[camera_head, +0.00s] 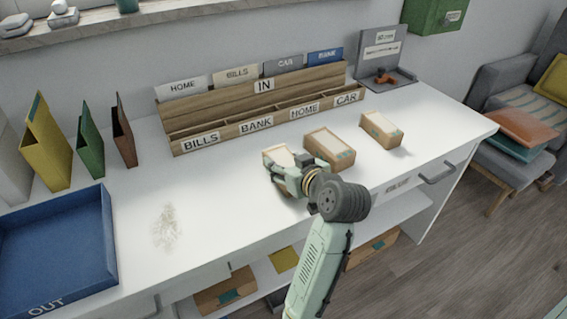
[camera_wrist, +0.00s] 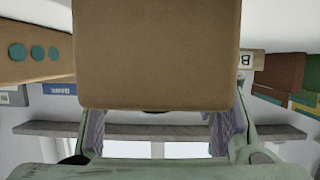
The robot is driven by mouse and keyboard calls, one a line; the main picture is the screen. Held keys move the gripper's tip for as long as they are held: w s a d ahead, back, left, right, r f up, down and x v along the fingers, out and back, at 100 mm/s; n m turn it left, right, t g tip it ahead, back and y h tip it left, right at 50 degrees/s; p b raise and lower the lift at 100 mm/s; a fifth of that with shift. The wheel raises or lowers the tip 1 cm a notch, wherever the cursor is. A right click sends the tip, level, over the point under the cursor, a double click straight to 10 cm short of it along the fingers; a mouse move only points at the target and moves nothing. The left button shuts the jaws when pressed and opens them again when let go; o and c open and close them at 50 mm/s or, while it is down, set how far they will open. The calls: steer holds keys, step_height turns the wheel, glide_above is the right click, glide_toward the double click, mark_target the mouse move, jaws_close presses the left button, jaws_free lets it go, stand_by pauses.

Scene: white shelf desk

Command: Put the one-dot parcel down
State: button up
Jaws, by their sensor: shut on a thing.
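My gripper (camera_head: 288,176) is shut on a cardboard parcel (camera_head: 277,155) at the front middle of the white desk. In the wrist view the same parcel (camera_wrist: 157,55) fills the top centre, with a finger on each side of it. Its visible face is plain brown, so its dot mark is hidden and I cannot confirm it is the one-dot parcel. I cannot tell whether its underside touches the desk. A second parcel (camera_head: 330,147) stands just to its right and shows three teal dots in the wrist view (camera_wrist: 35,53).
A third parcel (camera_head: 382,130) stands farther right. A wooden letter sorter (camera_head: 215,110) is behind. A blue OUT tray (camera_head: 108,240) is at the left, with upright folders (camera_head: 45,145) behind it. Desk between tray and gripper is clear except for a smudge (camera_head: 166,228).

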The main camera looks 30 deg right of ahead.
steer(key=shift+f, duration=0.1)
steer(key=o, duration=1.3)
steer(key=shift+f, duration=0.1)
steer(key=shift+r, duration=0.25)
steer(key=b+v, duration=0.1)
steer(key=v, duration=1.1)
steer(key=shift+w+a, duration=0.1)
